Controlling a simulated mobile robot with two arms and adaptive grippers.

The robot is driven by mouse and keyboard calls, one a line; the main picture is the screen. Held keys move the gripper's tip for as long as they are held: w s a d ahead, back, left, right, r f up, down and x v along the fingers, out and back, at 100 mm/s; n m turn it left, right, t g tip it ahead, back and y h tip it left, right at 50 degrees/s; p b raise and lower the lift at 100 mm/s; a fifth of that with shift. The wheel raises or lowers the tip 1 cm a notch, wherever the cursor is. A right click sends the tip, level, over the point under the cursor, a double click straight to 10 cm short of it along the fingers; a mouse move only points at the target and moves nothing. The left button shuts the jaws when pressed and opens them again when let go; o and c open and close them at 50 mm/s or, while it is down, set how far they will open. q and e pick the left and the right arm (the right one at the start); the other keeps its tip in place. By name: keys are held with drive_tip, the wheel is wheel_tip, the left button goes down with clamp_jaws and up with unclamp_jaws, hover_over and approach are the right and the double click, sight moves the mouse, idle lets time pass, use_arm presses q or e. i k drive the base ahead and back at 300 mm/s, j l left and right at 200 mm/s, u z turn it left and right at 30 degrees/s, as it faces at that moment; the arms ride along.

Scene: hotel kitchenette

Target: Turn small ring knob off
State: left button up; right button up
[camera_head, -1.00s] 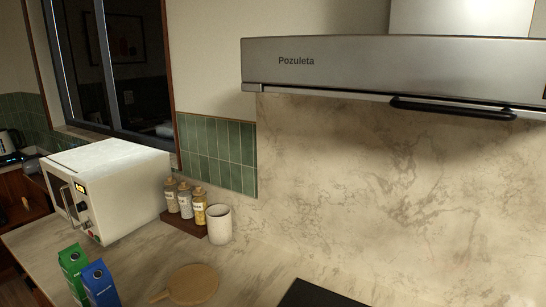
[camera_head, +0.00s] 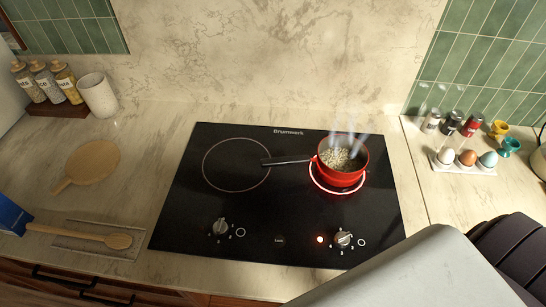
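The black cooktop (camera_head: 280,215) lies in the counter, with two control knobs near its front edge. The right knob (camera_head: 343,238) is silver and black, and an orange-red light (camera_head: 320,239) glows just left of it. The left knob (camera_head: 220,227) shows no lit light beside it. The smaller right ring (camera_head: 361,187) glows red-white around the base of a red pot (camera_head: 342,172). The pot holds pale food and steams, its dark handle pointing left. The larger left ring (camera_head: 205,180) is bare and unlit. Neither gripper is in view.
My grey and black arm parts cover the lower right. An egg tray (camera_head: 470,170), shakers (camera_head: 431,121) and egg cups (camera_head: 509,146) stand right. A wooden board (camera_head: 95,162), wooden spoon (camera_head: 118,241), white cup (camera_head: 98,95) and jars (camera_head: 67,82) are left.

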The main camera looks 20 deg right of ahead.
sight(341, 240)
drive_tip(key=k+l+z, duration=0.1)
drive_tip(key=z, duration=0.25)
drive_tip(key=l+z, duration=0.15)
drive_tip(key=z, duration=0.2)
drive_tip(key=k+l+z, duration=0.1)
drive_tip(key=z, duration=0.2)
